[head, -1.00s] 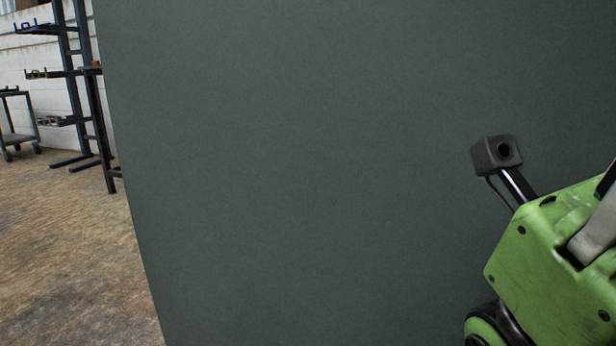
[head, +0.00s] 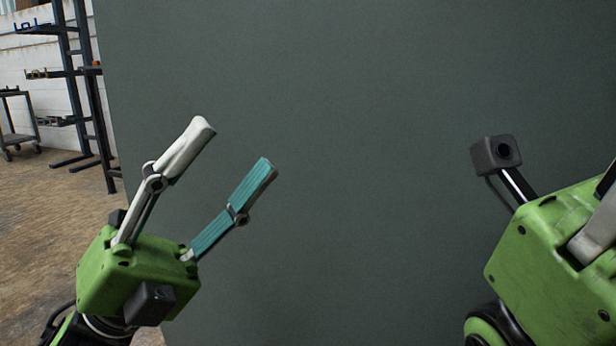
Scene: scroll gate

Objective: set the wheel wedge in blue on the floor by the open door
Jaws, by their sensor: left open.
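A large flat dark grey-green panel (head: 350,120) fills most of the head view; I cannot tell whether it is the door. My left gripper (head: 238,145) is raised in front of the panel at the lower left, its two fingers spread wide with nothing between them. My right gripper (head: 590,230) is at the right edge, partly cut off by the frame; its fingertips are out of view. The blue wheel wedge is not seen in the view.
At the far left stands a dark rack (head: 78,80) with arms holding small items, and a small cart (head: 18,125) beside it. A strip of bare brown floor (head: 50,220) lies left of the panel. The panel blocks the view ahead.

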